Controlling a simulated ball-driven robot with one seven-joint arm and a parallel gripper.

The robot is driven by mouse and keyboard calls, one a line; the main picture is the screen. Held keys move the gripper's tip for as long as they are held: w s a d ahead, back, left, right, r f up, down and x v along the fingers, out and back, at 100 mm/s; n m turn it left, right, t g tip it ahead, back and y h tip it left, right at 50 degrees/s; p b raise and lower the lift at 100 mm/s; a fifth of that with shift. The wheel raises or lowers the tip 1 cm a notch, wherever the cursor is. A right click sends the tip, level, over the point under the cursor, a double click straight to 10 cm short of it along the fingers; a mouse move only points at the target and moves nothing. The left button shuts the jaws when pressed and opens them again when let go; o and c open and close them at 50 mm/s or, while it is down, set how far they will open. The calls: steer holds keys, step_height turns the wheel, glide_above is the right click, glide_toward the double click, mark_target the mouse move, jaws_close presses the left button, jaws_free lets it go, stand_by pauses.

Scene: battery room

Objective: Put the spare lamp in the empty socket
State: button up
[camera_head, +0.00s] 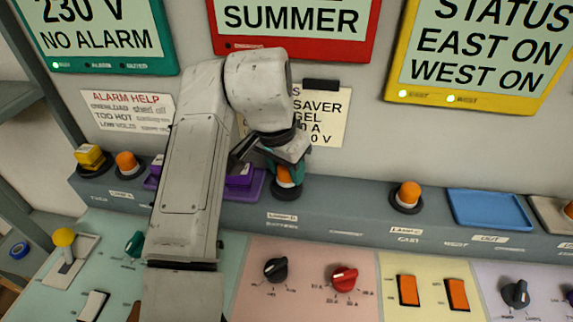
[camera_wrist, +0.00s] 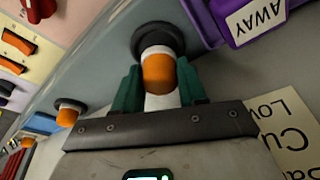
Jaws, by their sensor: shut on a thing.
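My gripper (camera_head: 285,172) has teal fingers and is shut on an orange lamp (camera_head: 284,177) with white parts. It holds the lamp at a dark round socket (camera_head: 286,194) on the grey ledge, left of the picture's middle. In the wrist view the lamp (camera_wrist: 158,73) sits between the two fingers, in line with the dark socket ring (camera_wrist: 152,38). The lamp's end meets or covers the ring's middle, so I cannot tell how deep it sits.
Other orange lamps stand in dark sockets at left (camera_head: 127,162) and right (camera_head: 408,194). A purple tray (camera_head: 256,185) lies just left of my gripper, partly behind my arm. A blue tray (camera_head: 490,209) is empty at right. Switches and knobs (camera_head: 341,278) cover the sloping front panel.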

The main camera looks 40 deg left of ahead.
steer(key=shift+f, duration=0.6)
steer(key=o, duration=1)
steer(key=shift+o, duration=0.2)
steer(key=shift+r, duration=0.5)
steer(key=v, duration=1.2)
steer(key=shift+b, duration=0.4)
steer(key=shift+r, duration=0.1)
